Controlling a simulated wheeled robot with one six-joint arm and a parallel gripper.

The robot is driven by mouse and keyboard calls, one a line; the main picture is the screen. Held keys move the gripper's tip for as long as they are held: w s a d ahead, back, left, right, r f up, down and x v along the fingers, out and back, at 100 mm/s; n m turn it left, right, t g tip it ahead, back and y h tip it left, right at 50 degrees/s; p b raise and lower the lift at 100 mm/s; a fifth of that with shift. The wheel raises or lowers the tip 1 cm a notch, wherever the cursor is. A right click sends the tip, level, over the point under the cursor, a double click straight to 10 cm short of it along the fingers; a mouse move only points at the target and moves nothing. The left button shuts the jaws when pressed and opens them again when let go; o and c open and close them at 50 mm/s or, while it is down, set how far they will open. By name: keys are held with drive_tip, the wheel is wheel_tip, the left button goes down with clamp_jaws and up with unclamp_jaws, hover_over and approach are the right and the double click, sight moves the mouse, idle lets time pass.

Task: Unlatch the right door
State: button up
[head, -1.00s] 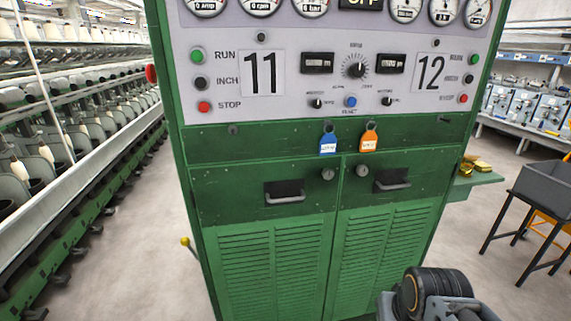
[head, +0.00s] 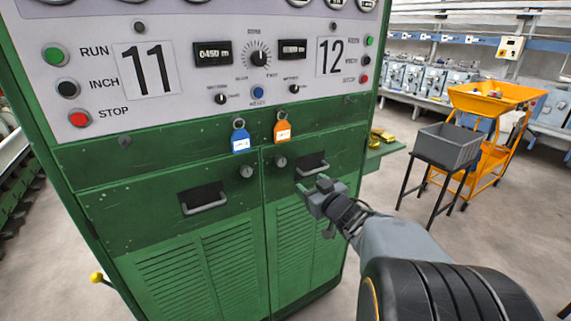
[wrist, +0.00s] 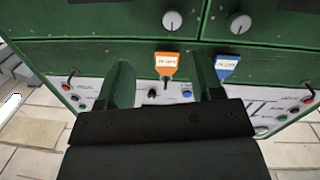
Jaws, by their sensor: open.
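The green cabinet's right door (head: 310,238) is closed, with louvres below and a recessed handle (head: 312,168) near its top. Its round grey latch knob (head: 281,161) sits at the upper left corner, below the orange tag (head: 283,127). The knob also shows at the top of the wrist view (wrist: 172,20). My gripper (head: 316,206) is open and empty, in front of the right door, below and right of the knob. In the wrist view its two fingers (wrist: 163,82) are apart, on either side of the orange tag in the picture. I see no contact with the knob.
The left door (head: 190,245) is closed, with its own knob (head: 246,171) and handle (head: 204,198). A blue tag (head: 240,137) hangs above it. A small green shelf (head: 385,155) juts from the cabinet's right side. A grey bin (head: 450,146) on a stand and an orange cart (head: 492,100) stand right.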

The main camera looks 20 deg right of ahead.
sight(283, 163)
drive_tip(key=w, duration=0.4)
drive_tip(key=w+a+y+p, duration=0.1)
drive_tip(key=w, duration=0.3)
drive_tip(key=w+a+n+y, duration=0.1)
drive_tip(key=w, duration=0.4)
drive_tip(key=shift+a+r+t+p, duration=0.2)
drive_tip(key=shift+r+t+p, duration=0.05)
drive_tip(key=shift+t+p, duration=0.1)
